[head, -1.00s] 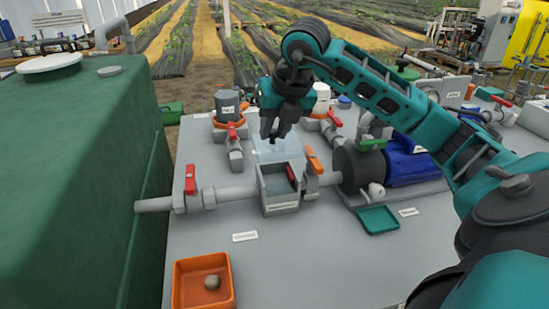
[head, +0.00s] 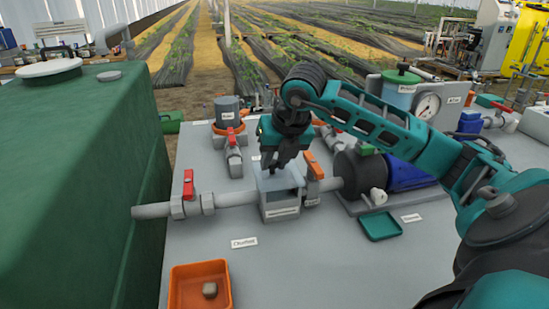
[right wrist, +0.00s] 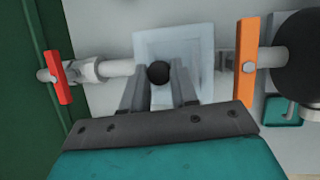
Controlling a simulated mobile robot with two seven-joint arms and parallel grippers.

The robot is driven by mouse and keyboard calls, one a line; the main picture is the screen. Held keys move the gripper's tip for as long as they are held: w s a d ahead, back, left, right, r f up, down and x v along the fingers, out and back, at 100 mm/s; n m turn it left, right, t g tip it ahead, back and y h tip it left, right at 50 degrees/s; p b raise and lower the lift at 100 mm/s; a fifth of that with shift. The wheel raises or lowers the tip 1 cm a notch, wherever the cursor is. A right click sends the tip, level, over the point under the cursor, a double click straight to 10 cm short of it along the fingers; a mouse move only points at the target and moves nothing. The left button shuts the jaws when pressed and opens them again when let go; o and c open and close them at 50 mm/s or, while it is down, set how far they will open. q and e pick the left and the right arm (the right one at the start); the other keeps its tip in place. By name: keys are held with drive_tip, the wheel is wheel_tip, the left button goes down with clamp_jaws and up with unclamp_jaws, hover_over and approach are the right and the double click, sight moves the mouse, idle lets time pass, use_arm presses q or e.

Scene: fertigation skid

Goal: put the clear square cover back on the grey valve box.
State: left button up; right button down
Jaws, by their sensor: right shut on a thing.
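The grey valve box (head: 282,208) sits in the pipe line on the grey deck, with a label on its front. The clear square cover (head: 288,180) is over the top of the box. I cannot tell whether it rests on the rim or hovers just above. My right gripper (head: 274,169) reaches down from above and is shut on the cover's dark round knob (right wrist: 158,73). In the right wrist view the cover (right wrist: 192,42) lies under the fingers, roughly square to the pipe. My left gripper is not in view.
A red-handled valve (head: 188,184) is on the pipe left of the box, and an orange handle (head: 314,166) stands close at its right. An orange tray (head: 178,296) with a small grey lump and a green tray (head: 380,226) lie nearer.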

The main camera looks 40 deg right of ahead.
drive_tip(key=shift+f, duration=0.2)
drive_tip(key=c, duration=0.9)
unclamp_jaws()
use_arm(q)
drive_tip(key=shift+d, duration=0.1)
use_arm(e)
drive_tip(key=shift+o, duration=0.2)
drive_tip(key=shift+r, duration=0.1)
drive_tip(key=shift+r+p, duration=0.3)
drive_tip(key=shift+p, duration=0.05)
use_arm(q)
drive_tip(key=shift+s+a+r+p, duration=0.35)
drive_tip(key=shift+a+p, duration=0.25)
drive_tip(key=shift+p, duration=0.3)
use_arm(e)
drive_tip(key=v, duration=1.2)
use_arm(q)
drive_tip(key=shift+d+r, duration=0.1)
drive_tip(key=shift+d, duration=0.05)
use_arm(e)
drive_tip(key=shift+r, duration=0.15)
